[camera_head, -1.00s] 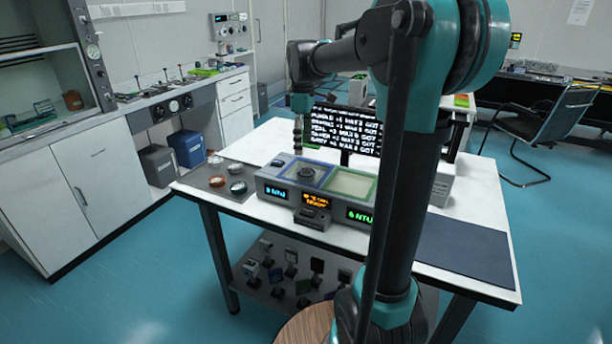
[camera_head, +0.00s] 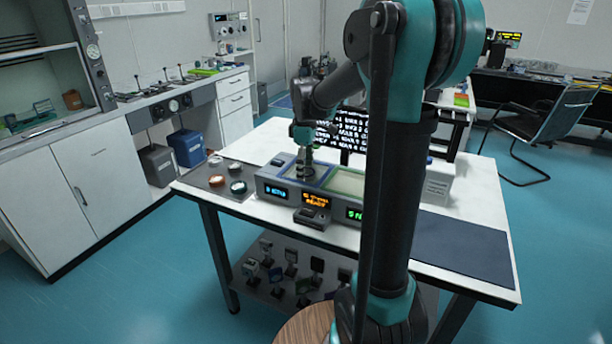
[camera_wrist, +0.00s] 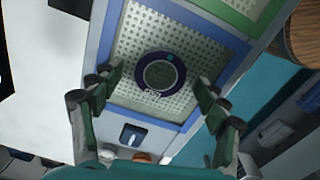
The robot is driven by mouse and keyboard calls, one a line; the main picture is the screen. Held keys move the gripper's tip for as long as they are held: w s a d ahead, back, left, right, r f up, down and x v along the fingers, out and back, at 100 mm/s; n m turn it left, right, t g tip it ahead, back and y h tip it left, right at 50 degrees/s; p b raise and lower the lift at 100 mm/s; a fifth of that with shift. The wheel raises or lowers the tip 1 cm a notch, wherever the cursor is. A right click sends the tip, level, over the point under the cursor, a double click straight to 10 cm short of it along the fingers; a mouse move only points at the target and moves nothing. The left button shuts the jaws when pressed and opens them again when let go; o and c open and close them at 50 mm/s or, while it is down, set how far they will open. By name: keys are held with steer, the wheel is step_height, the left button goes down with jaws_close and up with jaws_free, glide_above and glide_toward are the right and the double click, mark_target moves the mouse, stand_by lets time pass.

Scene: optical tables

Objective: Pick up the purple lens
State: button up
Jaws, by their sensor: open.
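A round lens (camera_wrist: 161,75) with a dark purple ring rim and greyish glass lies flat on the perforated plate of the blue-framed bay (camera_wrist: 222,68) in the wrist view. My gripper (camera_wrist: 158,92) is open, with one finger to the left and one to the right of the lens and gaps on both sides. No contact is visible. In the head view my gripper (camera_head: 305,168) points down over the blue-framed bay and hides the lens there.
A green-framed bay (camera_head: 347,183) adjoins on the right. Small displays line the device front (camera_head: 274,191). Several round lenses (camera_head: 238,187) lie on a dark mat at left. A monitor (camera_head: 350,128) stands behind. A dark mat (camera_head: 465,247) at right is empty.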

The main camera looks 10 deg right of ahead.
steer(key=c, duration=1.4)
steer(key=shift+r, duration=0.15)
